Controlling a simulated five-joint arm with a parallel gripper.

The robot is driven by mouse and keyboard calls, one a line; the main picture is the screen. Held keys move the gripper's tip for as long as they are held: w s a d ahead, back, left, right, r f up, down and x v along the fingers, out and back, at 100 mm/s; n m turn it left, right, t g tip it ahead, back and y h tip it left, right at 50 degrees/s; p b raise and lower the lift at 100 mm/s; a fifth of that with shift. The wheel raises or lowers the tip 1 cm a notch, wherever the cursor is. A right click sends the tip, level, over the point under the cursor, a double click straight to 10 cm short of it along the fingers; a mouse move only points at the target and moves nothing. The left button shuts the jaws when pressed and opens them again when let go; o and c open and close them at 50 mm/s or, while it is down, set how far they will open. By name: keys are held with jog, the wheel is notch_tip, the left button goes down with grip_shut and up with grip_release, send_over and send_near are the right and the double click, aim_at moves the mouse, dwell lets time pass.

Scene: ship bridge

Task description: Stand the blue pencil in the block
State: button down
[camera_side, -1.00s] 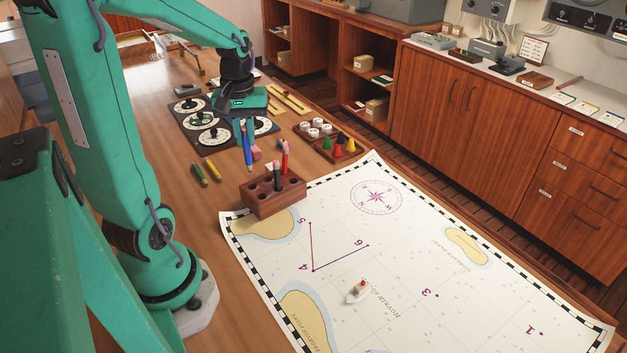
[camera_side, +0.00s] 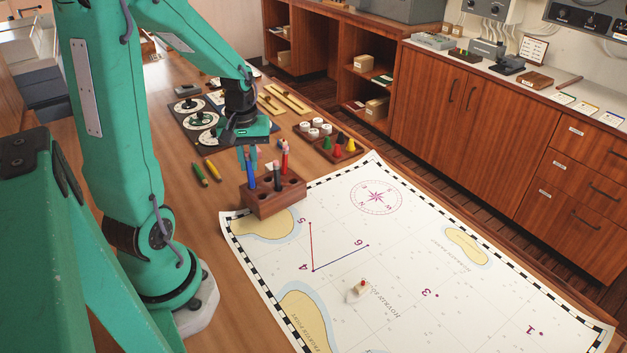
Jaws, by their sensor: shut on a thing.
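The brown wooden block (camera_side: 268,207) with holes stands on the table beside the chart's corner. A dark pencil (camera_side: 277,181) and a red pencil (camera_side: 285,160) stand upright in it. My gripper (camera_side: 249,160) is shut on the blue pencil (camera_side: 251,177), fingers pointing down, at the block's left end. The pencil is about upright, and its lower end meets the block's top in the picture. I cannot tell whether it is inside a hole or just above or behind it. A green pencil (camera_side: 199,174) and a yellow pencil (camera_side: 214,172) lie on the table to the left.
The chart (camera_side: 400,270) with a small boat (camera_side: 358,290) covers the table in front. Behind the block are a tray of coloured cones (camera_side: 339,148), white round pieces (camera_side: 315,128) and a dark dial board (camera_side: 190,120). Bare table lies left of the block.

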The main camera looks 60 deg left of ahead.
jog(key=shift+f, duration=0.4)
jog(key=shift+f, duration=0.65)
dwell(1.9)
jog(key=c, duration=1.4)
grip_release()
jog(key=shift+o, duration=0.2)
jog(key=shift+r, duration=0.15)
jog(key=shift+s+r, duration=0.1)
jog(key=shift+r, duration=3.7)
jog(key=s+d+r+m+t, duration=0.1)
jog(key=d+r+m, duration=0.3)
jog(key=d, duration=0.5)
jog(key=s+d+r+m+t, duration=0.2)
jog(key=d+r+m+t, duration=0.2)
jog(key=d+m, duration=0.4)
jog(key=shift+s+d+r, duration=0.3)
jog(key=shift+d, duration=0.25)
